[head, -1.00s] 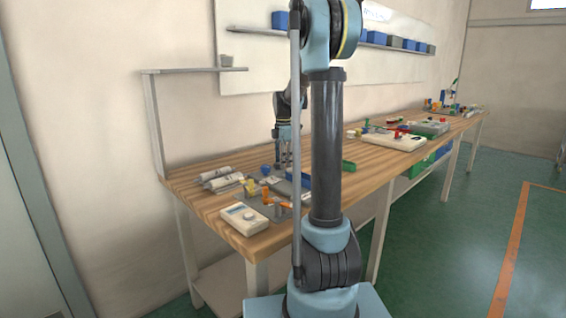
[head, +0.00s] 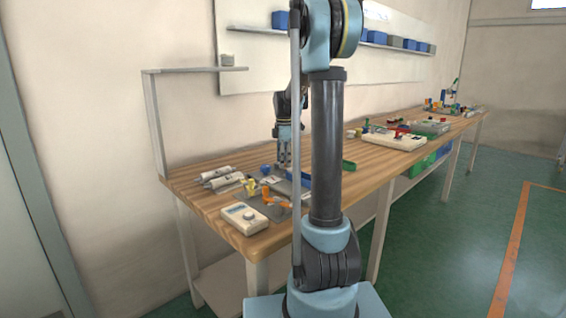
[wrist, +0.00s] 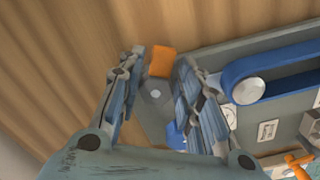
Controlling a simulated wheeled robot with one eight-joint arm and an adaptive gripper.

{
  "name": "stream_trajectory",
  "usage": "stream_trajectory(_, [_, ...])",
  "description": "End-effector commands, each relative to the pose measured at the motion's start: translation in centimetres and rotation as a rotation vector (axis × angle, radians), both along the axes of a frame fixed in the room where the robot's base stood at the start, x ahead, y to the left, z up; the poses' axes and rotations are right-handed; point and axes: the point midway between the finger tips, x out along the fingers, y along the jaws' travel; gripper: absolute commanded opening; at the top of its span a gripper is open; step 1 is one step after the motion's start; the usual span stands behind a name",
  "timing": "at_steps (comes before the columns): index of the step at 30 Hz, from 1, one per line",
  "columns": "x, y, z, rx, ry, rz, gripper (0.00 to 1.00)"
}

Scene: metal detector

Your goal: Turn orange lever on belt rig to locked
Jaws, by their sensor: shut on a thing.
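In the wrist view, the orange lever (wrist: 162,61) shows as a small orange block between my fingertips. My gripper (wrist: 160,66) is shut on it, with one finger on each side. A grey part with a round bolt lies below the orange block, between the fingers. The belt rig (wrist: 213,62) is a grey plate with a blue loop-shaped belt (wrist: 290,56) around a pale round roller, right of the fingers. In the head view, my gripper (head: 284,162) points down over the bench; the held lever is too small to make out there.
In the wrist view, another orange handle (wrist: 298,161) is at the lower right. In the head view, a white box with a dial (head: 243,218) stands at the bench's front, and pale tubes (head: 221,177) lie left of the gripper.

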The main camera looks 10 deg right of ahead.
Motion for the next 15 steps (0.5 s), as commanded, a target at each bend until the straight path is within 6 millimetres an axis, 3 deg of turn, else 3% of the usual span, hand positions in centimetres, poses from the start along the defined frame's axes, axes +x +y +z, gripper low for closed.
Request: stream_trajectory(15, [-0.67,0.19,0.14,0.001,-0.007,-0.478,0.09])
